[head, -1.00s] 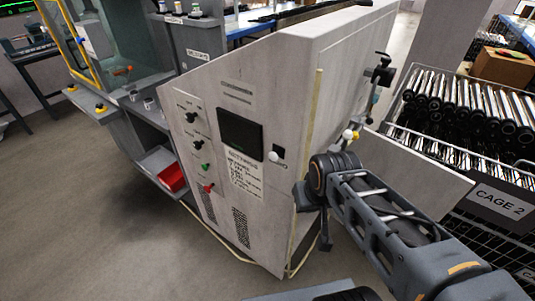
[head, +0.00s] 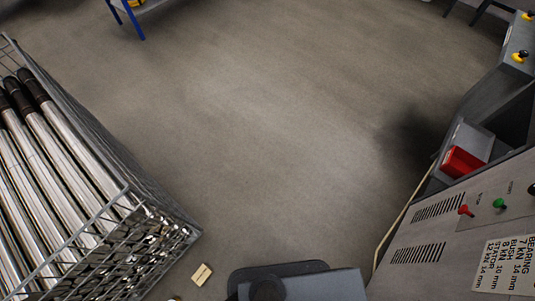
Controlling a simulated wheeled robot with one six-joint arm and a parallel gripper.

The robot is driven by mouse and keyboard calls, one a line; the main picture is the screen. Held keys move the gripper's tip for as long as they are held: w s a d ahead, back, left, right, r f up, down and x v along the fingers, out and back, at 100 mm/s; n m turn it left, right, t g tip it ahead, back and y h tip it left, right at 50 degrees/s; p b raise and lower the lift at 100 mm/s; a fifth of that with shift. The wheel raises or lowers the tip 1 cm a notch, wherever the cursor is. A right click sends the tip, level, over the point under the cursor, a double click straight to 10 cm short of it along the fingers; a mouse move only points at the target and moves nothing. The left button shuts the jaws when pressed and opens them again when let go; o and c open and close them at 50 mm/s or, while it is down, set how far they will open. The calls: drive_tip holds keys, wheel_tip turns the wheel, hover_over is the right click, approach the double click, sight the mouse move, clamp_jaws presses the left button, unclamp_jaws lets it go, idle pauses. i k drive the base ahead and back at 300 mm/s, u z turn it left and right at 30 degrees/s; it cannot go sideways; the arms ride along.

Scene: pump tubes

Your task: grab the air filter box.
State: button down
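I cannot make out an air filter box in the head view now. A small tan block or tag (head: 202,274) lies on the floor near the bottom, too small to identify. A red bin (head: 463,162) sits on a low grey shelf of the machine at the right. My gripper is out of view, so what it holds is hidden.
A wire cage (head: 120,205) of long metal tubes stands at the left. A grey machine cabinet (head: 450,235) with knobs and a printed label fills the lower right. A blue-legged table (head: 128,20) is at the top. The floor (head: 270,110) between them is clear.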

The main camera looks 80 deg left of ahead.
sight(202, 275)
drive_tip(key=u, duration=3)
drive_tip(key=k, duration=0.75)
drive_tip(key=u, duration=1.4)
drive_tip(key=k, duration=0.45)
drive_tip(key=u, duration=1.75)
drive_tip(key=i, duration=0.65)
drive_tip(key=z, duration=0.75)
drive_tip(key=i, duration=0.55)
drive_tip(key=z, duration=0.35)
